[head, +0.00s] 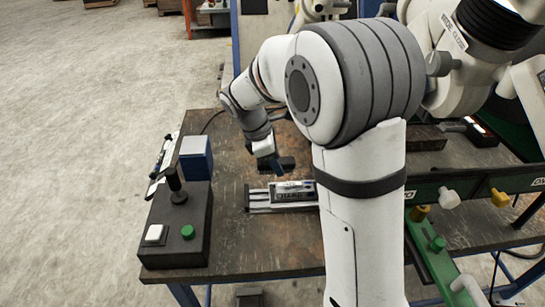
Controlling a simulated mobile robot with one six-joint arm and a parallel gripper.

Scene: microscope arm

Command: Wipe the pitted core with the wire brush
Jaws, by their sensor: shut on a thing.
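My gripper (272,164) points down over the worktable, left of my upper arm. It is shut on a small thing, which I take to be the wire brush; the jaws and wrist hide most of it. Just below and right of it is a grey metal fixture with rails (259,197), bearing a dark block with pale lettering (292,193). A small blue and white piece shows along the block's top. I cannot tell for certain which part is the pitted core. The gripper appears above and behind the fixture; contact cannot be made out.
A black control box (192,222) with a joystick, a white button and a green button stands at the table's left. A blue and white box (195,158) is behind it. Green rails (470,188) with knobs lie at right. The brown tabletop (262,245) in front is clear.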

